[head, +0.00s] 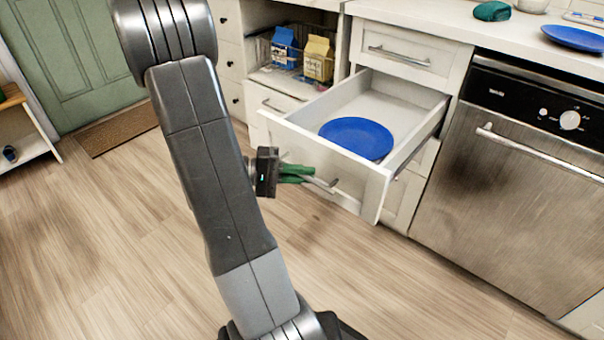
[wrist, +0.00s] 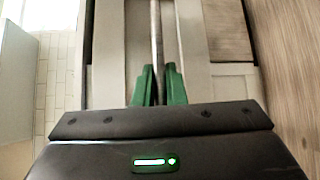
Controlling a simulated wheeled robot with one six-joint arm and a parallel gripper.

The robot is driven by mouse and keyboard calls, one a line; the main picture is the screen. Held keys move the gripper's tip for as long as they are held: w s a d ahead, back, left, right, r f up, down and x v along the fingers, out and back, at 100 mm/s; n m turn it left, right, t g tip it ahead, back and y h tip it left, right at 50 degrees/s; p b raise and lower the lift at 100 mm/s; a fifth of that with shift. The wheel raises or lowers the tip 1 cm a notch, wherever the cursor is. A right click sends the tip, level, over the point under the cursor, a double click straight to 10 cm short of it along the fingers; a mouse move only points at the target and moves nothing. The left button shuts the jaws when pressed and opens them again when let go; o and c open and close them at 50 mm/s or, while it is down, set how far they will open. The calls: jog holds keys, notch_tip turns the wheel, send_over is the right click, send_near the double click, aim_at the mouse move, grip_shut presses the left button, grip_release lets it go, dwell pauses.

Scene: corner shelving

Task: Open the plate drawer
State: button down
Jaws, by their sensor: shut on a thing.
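The plate drawer (head: 300,146) is pulled well out of the white cabinet in the head view. A blue plate (head: 356,138) lies flat inside it. My gripper (head: 306,174) is at the drawer's front, with its green fingers on the metal bar handle (head: 322,184). In the wrist view the green fingers (wrist: 159,86) are shut on the handle bar (wrist: 156,40), which runs away between them. Part of the handle is hidden by the fingers.
A closed drawer (head: 405,55) is above the open one. A stainless dishwasher (head: 510,180) stands to the right. A wire basket with blue and yellow cartons (head: 318,58) is on the shelf at left. Wooden floor in front is clear. Another blue plate (head: 574,38) is on the counter.

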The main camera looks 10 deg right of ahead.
jog(key=shift+a, duration=0.1)
jog(key=c, duration=1.5)
grip_release()
jog(key=a+p, duration=0.1)
jog(key=a, duration=0.3)
jog(key=a+r+p, duration=0.1)
jog(key=a, duration=0.4)
jog(key=w+a+r+p, duration=0.1)
jog(key=a, duration=0.3)
jog(key=shift+w+a+p, duration=0.1)
jog(key=shift+a+p, duration=0.2)
jog(key=shift+p, duration=0.1)
jog(key=shift+d, duration=0.1)
jog(key=d+b, duration=0.1)
jog(key=d, duration=0.3)
jog(key=d+f+b, duration=0.1)
jog(key=d, duration=0.4)
jog(key=s+d+f+b, duration=0.1)
jog(key=d, duration=0.3)
jog(key=shift+d+b, duration=0.3)
jog(key=shift+b, duration=0.1)
